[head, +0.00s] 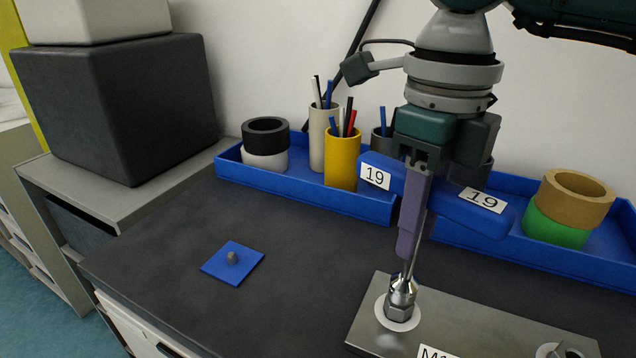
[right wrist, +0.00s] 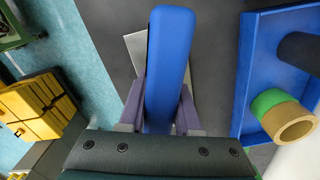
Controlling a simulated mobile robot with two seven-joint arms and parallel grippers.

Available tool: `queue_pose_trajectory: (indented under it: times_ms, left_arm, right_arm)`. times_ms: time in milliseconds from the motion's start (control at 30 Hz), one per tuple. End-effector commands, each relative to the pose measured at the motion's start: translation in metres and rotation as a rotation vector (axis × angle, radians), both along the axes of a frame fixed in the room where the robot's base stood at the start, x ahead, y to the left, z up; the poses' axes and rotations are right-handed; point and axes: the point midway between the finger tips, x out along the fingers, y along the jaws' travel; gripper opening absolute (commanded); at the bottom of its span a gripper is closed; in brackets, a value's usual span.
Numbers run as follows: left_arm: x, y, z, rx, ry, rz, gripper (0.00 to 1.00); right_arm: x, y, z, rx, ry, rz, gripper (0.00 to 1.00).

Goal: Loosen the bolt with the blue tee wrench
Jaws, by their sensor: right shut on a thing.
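The blue tee wrench has a blue crossbar (head: 480,213) with white "19" labels and a thin metal shaft running down to a silver socket (head: 403,288). The socket stands over the hex bolt (head: 397,311) on a white ring at the left end of a metal plate (head: 465,327). The socket meets the bolt head; I cannot tell how far it is seated. My right gripper (head: 412,235) points down and is shut on the crossbar near its middle. In the right wrist view the crossbar (right wrist: 168,60) lies between the purple fingers. My left gripper is not in view.
Blue trays (head: 305,188) along the wall hold cups of pens, a black-and-white roll and a tan-and-green roll (head: 570,200). A blue square (head: 232,263) with a small grey knob lies at left. Another round fitting (head: 562,351) is cut off at lower right.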

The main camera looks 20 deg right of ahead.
Motion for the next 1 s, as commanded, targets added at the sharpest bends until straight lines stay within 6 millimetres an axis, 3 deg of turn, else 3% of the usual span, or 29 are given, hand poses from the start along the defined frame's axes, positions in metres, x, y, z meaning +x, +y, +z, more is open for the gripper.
queue_pose_trajectory:
  times_ms: [667, 1000]
  left_arm:
    - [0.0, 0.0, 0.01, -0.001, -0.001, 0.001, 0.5]
    - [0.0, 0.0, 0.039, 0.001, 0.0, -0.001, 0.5]
  right_arm:
    - [0.0, 0.0, 0.015, 0.0, -0.001, -0.003, 0.0]
    - [0.001, 0.0, 0.055, 0.0, -0.002, -0.004, 0.0]
